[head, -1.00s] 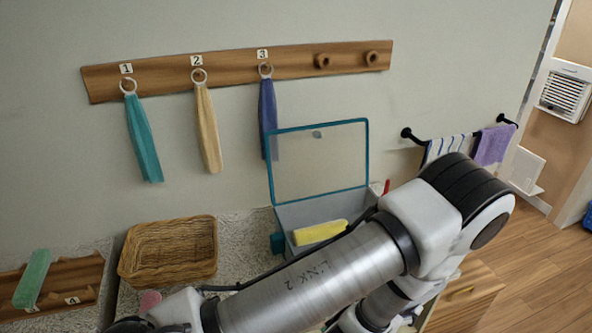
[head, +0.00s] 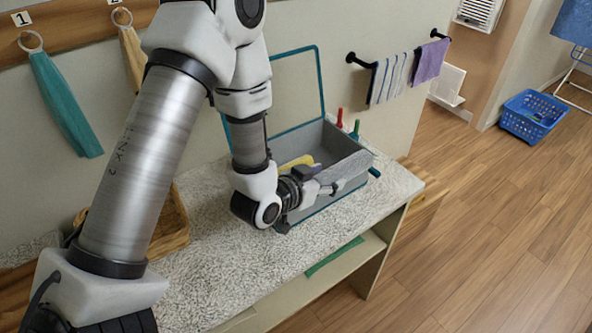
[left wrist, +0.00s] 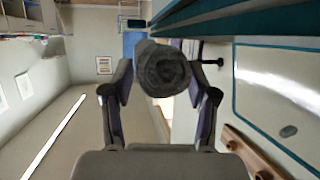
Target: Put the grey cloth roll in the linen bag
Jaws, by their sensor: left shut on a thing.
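The grey cloth roll (head: 346,166) is held by my left gripper (head: 328,187) over the right part of the open linen bag. In the left wrist view the roll (left wrist: 162,72) shows end-on between the two fingers of the gripper (left wrist: 162,85). The linen bag (head: 318,205) is a grey box with teal edges on the speckled counter, its clear lid (head: 296,90) standing up at the back. A yellow roll (head: 296,161) lies inside it. My left arm hides the bag's left part. My right gripper is not in view.
Red (head: 340,116) and green (head: 355,128) upright things stand behind the bag. Towels hang on a wall rail (head: 392,76). The counter's front stretch is clear.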

